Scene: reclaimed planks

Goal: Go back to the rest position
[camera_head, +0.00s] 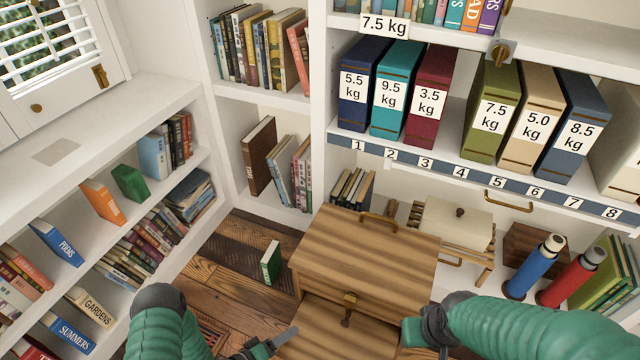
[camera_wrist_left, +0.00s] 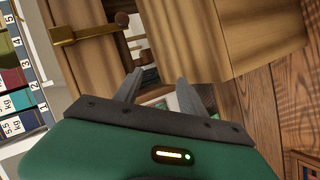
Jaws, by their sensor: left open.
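My left gripper (camera_head: 268,344) is low in the head view, in front of the wooden cabinet, and is partly cut off by the bottom edge. In the left wrist view its two grey fingers (camera_wrist_left: 158,92) stand apart with nothing between them. Wood of the cabinet (camera_wrist_left: 210,40) and a brass handle (camera_wrist_left: 82,33) lie beyond the fingers. My right gripper (camera_head: 428,335) is at the lower right of the cabinet front, with its fingertips mostly hidden, so I cannot tell its opening.
The wooden cabinet (camera_head: 365,250) stands centrally, close to both grippers. A green book (camera_head: 271,262) stands on the plank floor to its left. Blue (camera_head: 533,268) and red (camera_head: 572,278) cylinders are at right. Bookshelves line the left.

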